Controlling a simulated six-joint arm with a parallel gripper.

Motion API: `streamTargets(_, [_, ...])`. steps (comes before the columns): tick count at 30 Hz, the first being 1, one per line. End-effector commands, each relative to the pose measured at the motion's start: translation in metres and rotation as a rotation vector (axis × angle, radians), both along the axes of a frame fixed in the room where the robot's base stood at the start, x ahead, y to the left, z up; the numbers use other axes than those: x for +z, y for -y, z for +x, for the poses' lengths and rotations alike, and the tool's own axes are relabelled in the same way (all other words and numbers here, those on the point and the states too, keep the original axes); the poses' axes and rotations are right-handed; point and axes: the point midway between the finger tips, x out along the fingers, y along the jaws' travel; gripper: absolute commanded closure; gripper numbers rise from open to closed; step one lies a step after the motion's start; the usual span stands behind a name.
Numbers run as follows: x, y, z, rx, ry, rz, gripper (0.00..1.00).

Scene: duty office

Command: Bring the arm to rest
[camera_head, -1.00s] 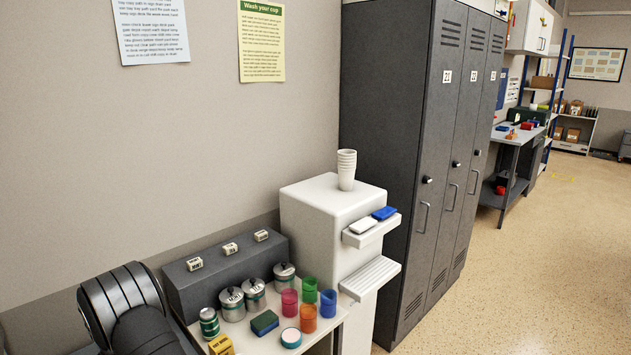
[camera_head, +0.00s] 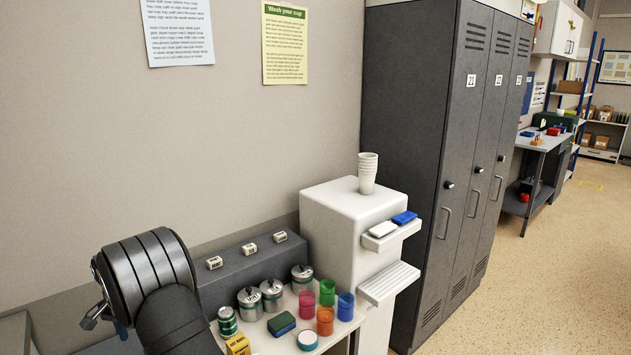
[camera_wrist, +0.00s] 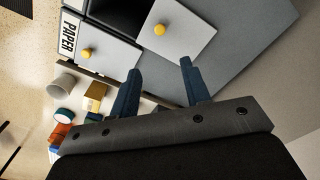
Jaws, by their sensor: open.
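My arm (camera_head: 146,272) shows at the lower left of the head view, beside the counter. Part of my gripper peeks out at its left side there, but its fingertips cannot be made out. In the wrist view my gripper (camera_wrist: 158,78) has its two blue fingers apart, with nothing between them. Beyond the fingers are grey drawer or door fronts with yellow knobs, one marked PAPER (camera_wrist: 69,36). The fingers look clear of these fronts, though the gap is hard to judge.
The counter (camera_head: 283,342) holds metal canisters (camera_head: 272,294), coloured cups (camera_head: 325,320), a sponge (camera_head: 282,323) and a yellow box (camera_head: 238,344). A white dispenser (camera_head: 335,225) with stacked cups (camera_head: 367,172) stands beside it. Grey lockers (camera_head: 420,150) stand right; the floor (camera_head: 560,265) there is clear.

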Motion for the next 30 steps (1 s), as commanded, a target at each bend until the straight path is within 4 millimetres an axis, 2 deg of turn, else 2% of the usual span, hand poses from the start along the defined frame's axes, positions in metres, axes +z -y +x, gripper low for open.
streamTargets(1, [-0.015,0.002,-0.001,0.000,-0.006,-0.008,0.57])
streamTargets(3, [-0.029,0.001,-0.001,0.000,-0.006,-0.007,0.57])
streamTargets(23, [-0.162,0.001,-0.001,0.000,-0.004,-0.005,0.57])
streamTargets(30, [-0.161,0.023,-0.024,0.000,-0.003,-0.004,0.57])
